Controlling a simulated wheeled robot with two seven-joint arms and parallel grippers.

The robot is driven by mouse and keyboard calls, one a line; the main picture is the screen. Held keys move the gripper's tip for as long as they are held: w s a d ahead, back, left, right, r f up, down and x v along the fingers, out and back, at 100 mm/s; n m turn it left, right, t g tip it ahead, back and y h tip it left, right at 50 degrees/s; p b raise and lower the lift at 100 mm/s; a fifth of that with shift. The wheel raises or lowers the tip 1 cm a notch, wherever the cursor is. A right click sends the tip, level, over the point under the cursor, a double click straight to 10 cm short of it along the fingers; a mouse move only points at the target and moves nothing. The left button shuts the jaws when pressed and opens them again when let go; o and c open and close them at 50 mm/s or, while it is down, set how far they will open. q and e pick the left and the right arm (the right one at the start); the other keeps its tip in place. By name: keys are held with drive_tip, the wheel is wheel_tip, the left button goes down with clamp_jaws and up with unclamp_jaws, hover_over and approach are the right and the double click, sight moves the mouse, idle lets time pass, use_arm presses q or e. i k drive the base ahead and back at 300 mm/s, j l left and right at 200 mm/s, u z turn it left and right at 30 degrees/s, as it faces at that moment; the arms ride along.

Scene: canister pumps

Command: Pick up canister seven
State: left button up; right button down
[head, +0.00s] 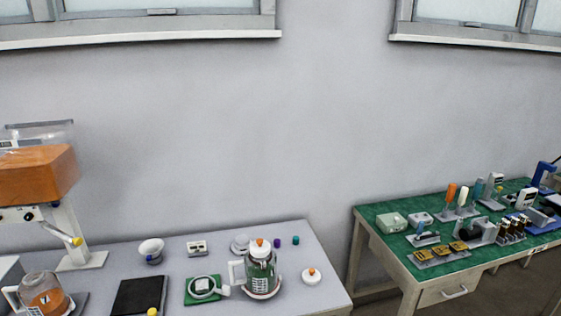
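A clear canister (262,272) with a green-tinted body, white label, white side handle and orange-knobbed white lid stands upright near the front right of the grey table. A second clear canister (45,293) with orange contents stands at the lower left, by an orange-bodied machine. I cannot read a number on either canister, so I cannot tell which is seven. Neither of my grippers is in view.
The grey table (325,270) also holds a black pad (139,296), a green pad (191,296) with a white round item, a white bowl (151,246) and a white lid (311,276). The machine (45,178) stands left. A cluttered green-topped table (372,213) stands right, across a gap.

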sight(41, 292)
drive_tip(key=u, duration=1.4)
